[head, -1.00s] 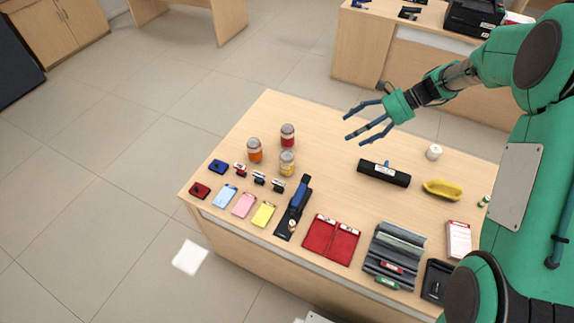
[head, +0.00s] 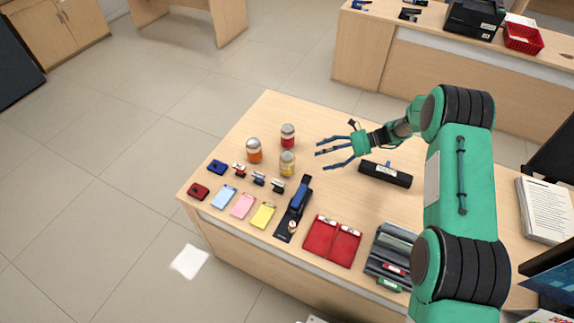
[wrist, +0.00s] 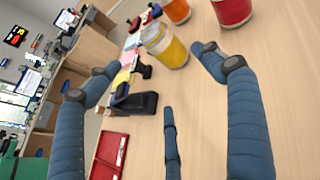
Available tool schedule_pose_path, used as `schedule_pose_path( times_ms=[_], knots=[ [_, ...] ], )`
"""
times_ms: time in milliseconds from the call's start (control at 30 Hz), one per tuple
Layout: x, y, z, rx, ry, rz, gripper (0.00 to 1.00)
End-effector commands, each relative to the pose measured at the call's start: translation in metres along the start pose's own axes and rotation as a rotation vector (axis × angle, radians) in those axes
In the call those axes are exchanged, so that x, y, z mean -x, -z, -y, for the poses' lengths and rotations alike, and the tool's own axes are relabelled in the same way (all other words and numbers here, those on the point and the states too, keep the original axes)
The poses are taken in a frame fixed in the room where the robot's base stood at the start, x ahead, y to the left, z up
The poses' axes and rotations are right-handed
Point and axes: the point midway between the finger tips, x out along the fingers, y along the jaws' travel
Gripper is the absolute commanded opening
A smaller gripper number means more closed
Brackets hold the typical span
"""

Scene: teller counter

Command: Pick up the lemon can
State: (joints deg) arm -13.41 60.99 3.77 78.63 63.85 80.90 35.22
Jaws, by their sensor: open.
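The lemon can (head: 287,164) is a yellow can with a pale lid. It stands upright on the wooden counter (head: 345,195), in front of the red can (head: 288,136) and right of the orange can (head: 254,151). In the wrist view the lemon can (wrist: 165,47) shows beyond the fingers, roughly between the two outer tips. My gripper (head: 321,153) is open and empty, with its blue fingers spread. It is to the right of the lemon can, pointing towards it, with a gap between them.
Several stamps and coloured pads lie in front of the cans. A black stapler-like tool (head: 294,208) lies front right of the lemon can. Red folders (head: 332,241) and a black bar-shaped object (head: 384,174) lie further right.

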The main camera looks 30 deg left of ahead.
Motion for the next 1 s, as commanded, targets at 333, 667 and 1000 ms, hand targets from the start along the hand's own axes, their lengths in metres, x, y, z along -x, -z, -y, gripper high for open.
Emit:
schedule_pose_path(
  times_ms=[333, 667, 1000],
  knots=[
    [-0.002, 0.003, 0.001, -0.005, 0.000, 0.005, 0.81],
    [-0.020, 0.003, 0.000, -0.005, -0.002, 0.004, 0.81],
    [-0.070, 0.003, 0.000, -0.004, -0.001, 0.005, 0.81]
  ],
)
